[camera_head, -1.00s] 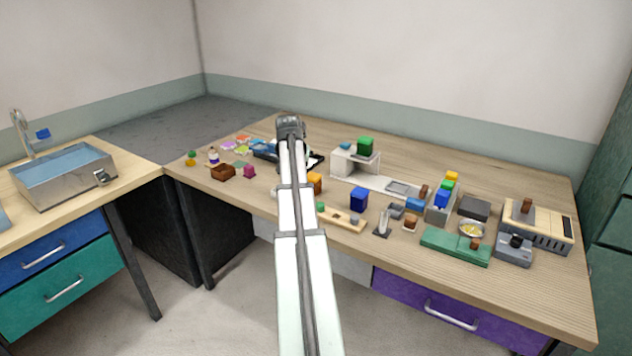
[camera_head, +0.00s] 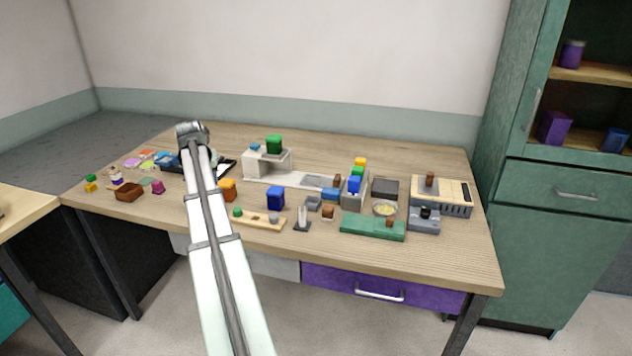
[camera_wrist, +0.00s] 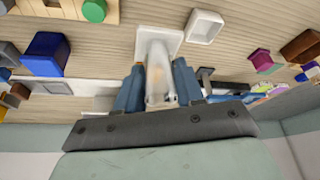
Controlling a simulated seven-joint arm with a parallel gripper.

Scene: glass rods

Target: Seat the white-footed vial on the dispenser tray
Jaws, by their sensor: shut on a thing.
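My gripper (camera_wrist: 158,82) is shut on a clear glass vial (camera_wrist: 158,90) with a square white foot (camera_wrist: 160,40), seen between the blue fingers in the wrist view. In the head view my arm's end hides the vial and the fingers. The arm reaches over the left half of the table. A white dispenser-like stand (camera_head: 268,165) with a green block on top is to its right. A long pale base runs right from it to a shallow grey tray (camera_head: 313,181); I cannot tell which part is the dispenser tray.
A blue cube (camera_head: 276,198) and an orange block (camera_head: 228,189) stand right of the arm. A small white square dish (camera_wrist: 205,27) is close to the foot in the wrist view. A green block (camera_head: 372,226) lies at the front right. A cabinet (camera_head: 560,190) stands at right.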

